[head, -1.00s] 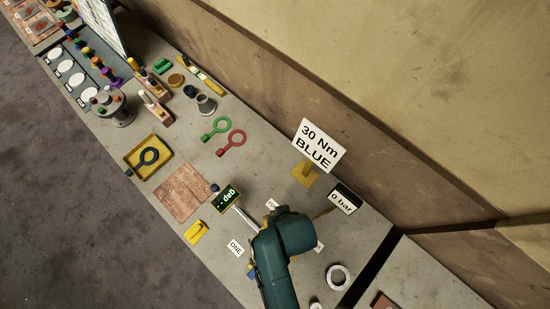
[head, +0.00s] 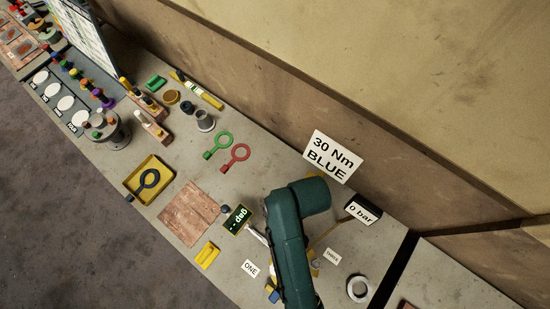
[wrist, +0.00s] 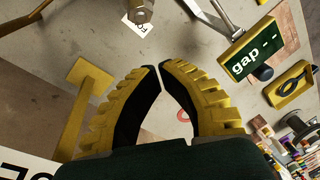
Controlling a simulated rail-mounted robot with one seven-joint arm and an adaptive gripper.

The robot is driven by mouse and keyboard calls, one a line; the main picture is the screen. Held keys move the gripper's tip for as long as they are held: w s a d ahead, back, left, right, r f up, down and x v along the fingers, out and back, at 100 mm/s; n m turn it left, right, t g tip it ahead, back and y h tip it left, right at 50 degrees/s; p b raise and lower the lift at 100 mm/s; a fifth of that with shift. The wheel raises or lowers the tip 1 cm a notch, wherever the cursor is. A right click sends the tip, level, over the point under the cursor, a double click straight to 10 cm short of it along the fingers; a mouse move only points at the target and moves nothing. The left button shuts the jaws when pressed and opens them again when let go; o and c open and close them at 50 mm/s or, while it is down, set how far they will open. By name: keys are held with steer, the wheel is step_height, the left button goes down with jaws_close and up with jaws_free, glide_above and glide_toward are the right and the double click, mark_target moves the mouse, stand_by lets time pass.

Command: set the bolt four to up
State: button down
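In the wrist view a grey metal bolt head (wrist: 142,10) shows at the top edge, cut off by the frame. A white label (wrist: 135,27) beside it is partly covered and shows an F, so this may be bolt four. My gripper (wrist: 160,67) has yellow ribbed fingers with black pads. Its tips meet or nearly meet, with nothing between them. In the picture the tips lie just below the bolt and label, apart from the bolt. The labels ONE (head: 250,268) and THREE (head: 332,257) show.
A white ring (head: 359,288) lies at right.

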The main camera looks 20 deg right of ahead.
step_height(320, 180, down, 7)
steer(key=s+p, duration=0.2)
steer(key=shift+d+m, duration=0.3)
steer(key=shift+a+t, duration=0.1)
steer(key=shift+t, duration=0.2)
